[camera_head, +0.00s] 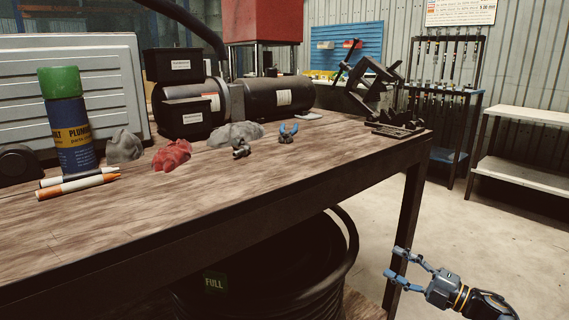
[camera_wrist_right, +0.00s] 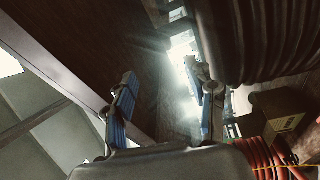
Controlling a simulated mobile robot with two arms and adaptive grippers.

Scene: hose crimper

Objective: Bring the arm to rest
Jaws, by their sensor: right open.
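My right gripper (camera_head: 397,264) is at the lower right of the head view, beside the workbench's front right leg and below the tabletop level. Its two blue-padded fingers are spread apart, with nothing between them. The same right gripper (camera_wrist_right: 165,100) shows in the right wrist view, with its fingers apart and empty. My left gripper is in neither view.
Open floor (camera_head: 480,215) lies right, before a shelf (camera_head: 525,177).

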